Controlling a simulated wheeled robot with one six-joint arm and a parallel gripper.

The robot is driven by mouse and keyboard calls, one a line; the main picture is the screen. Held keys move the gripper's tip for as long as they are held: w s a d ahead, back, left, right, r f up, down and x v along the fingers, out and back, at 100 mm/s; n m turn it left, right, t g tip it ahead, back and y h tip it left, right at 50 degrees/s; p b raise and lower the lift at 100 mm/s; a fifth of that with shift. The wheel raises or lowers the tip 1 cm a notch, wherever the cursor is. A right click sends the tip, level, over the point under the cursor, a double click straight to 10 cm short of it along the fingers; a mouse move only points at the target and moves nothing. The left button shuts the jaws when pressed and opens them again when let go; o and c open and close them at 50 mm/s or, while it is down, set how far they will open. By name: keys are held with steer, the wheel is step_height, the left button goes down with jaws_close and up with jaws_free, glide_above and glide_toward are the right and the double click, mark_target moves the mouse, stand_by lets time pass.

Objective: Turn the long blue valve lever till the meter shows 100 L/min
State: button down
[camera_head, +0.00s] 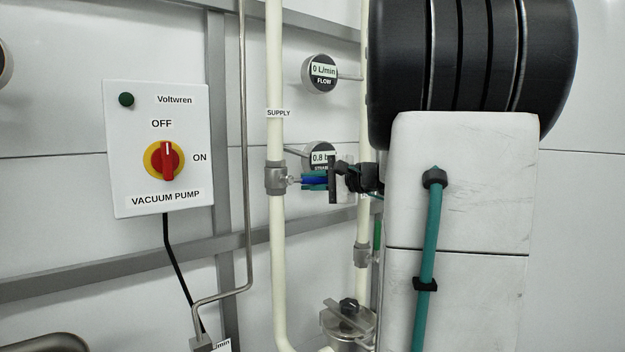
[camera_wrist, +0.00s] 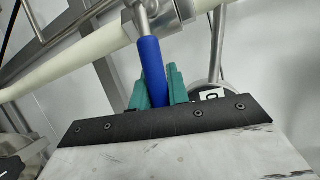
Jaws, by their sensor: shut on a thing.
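The long blue valve lever (camera_wrist: 151,68) shows in the wrist view, running from the grey valve body on the cream pipe down between my gripper's teal fingers. In the head view the blue lever (camera_head: 312,181) is a small blue strip sticking out to the right of the valve (camera_head: 275,178) on the supply pipe. My gripper (camera_wrist: 158,88) is shut on the lever; in the head view its fingers (camera_head: 318,181) are partly hidden by its dark bracket. The flow meter (camera_head: 321,72) reads 0 L/min. The meter below it (camera_head: 322,157) reads 0.8, its unit partly hidden.
A vacuum pump switch box (camera_head: 158,148) hangs on the wall at left, its red knob (camera_head: 166,161) upright. Cream pipes and grey rails run close around the valve. A lower valve (camera_head: 362,254) sits on the second pipe. My arm covers the right side.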

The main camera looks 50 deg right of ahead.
steer(key=shift+w+a+f+m+t+y, duration=0.1)
steer(key=shift+a+f+m+t, duration=0.4)
steer(key=shift+f+m, duration=0.6)
steer(key=shift+w+a+f+m+t+y, duration=0.15)
steer(key=shift+a+f+m+t, duration=0.4)
steer(key=shift+m, duration=1)
steer(key=shift+w+a+f+m+t+y, duration=0.1)
steer(key=shift+a+f+m+t, duration=0.25)
steer(key=shift+f+m+t, duration=0.75)
steer(key=shift+r+m+g, duration=0.2)
steer(key=shift+m+g, duration=0.05)
steer(key=shift+g, duration=0.1)
steer(key=c, duration=1.3)
jaws_free()
steer(key=shift+c, duration=0.2)
steer(key=shift+s, duration=0.1)
steer(key=v, duration=0.7)
steer(key=shift+s, duration=0.35)
